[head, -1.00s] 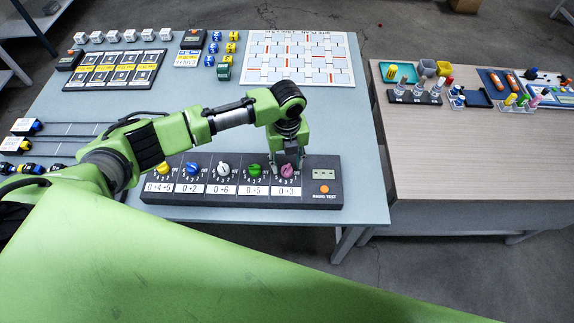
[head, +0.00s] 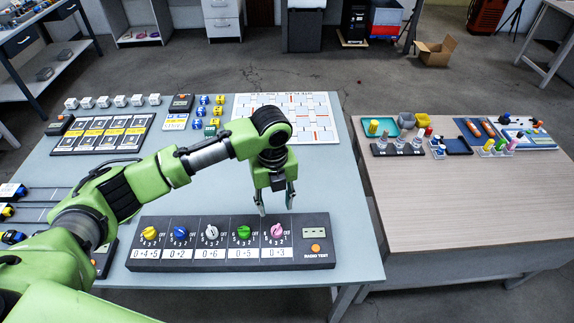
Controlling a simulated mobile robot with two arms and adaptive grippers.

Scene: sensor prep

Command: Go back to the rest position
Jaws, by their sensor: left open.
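My left gripper (head: 275,199) is open and empty, pointing down above the rear right part of the dark knob panel (head: 205,266). The panel lies along the front of the grey-blue table (head: 345,215). It carries a yellow knob (head: 149,233), a blue knob (head: 181,233), a white knob (head: 211,231), a green knob (head: 244,232) and a pink knob (head: 278,231). The pink knob is in front of the fingers, apart from them. An orange button (head: 315,248) is at the panel's right end. My right gripper is not in view.
A white plan board (head: 318,118), small white cubes (head: 103,102) and a dark tile tray (head: 95,135) lie at the back. A wooden-topped table (head: 450,200) stands to the right with small holders and trays at its rear. An open cardboard box (head: 436,51) is on the floor.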

